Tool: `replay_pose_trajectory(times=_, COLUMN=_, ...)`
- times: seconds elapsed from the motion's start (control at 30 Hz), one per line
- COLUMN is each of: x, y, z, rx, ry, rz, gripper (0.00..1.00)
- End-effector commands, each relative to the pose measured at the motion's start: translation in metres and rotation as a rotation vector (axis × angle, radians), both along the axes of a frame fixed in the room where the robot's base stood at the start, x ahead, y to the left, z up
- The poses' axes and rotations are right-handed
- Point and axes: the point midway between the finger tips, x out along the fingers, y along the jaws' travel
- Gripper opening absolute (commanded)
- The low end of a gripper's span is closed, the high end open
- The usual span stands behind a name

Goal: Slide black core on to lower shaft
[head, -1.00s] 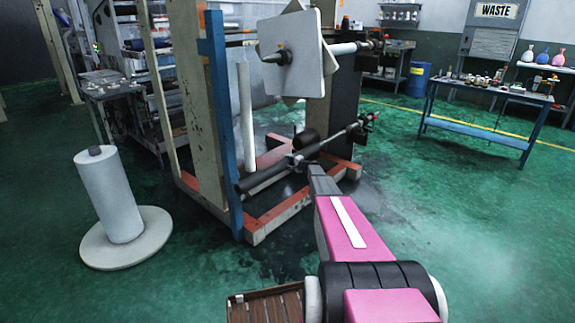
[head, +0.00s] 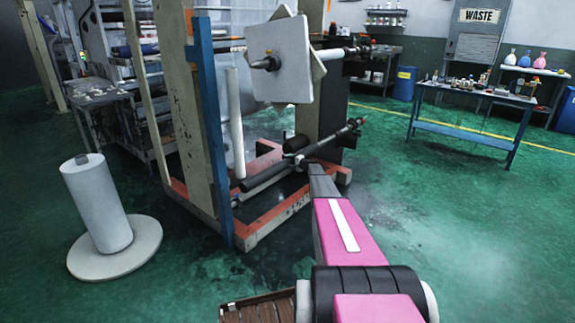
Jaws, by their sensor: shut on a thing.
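The black core (head: 264,178) is a long dark tube, slanting from lower left to upper right in the head view. My gripper (head: 297,160) is shut on it near its right end; my forearm hides part of the fingers. The lower shaft (head: 332,140) is a thin dark rod with a red fitting at its far right end, beside the dark column. The core lies roughly in line with the shaft. I cannot tell whether the core's end is around the shaft or in front of it.
White square plates (head: 280,60) sit on the upper shaft (head: 335,53). A blue-edged post (head: 207,130) and an orange base frame (head: 262,226) stand close to the core. A white roll (head: 97,203) stands on a round base at left.

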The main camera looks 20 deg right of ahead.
Motion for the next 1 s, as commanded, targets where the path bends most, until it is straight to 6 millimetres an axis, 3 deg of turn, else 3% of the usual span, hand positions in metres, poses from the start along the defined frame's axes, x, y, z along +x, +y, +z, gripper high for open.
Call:
replay_pose_trajectory(times=0.5, x=0.030, y=-0.042, z=0.001, rx=0.003, ry=-0.001, rz=-0.001, gripper=0.08)
replay_pose_trajectory(times=1.0, x=0.032, y=-0.046, z=0.001, rx=0.002, ry=-0.001, rz=0.000, gripper=0.08)
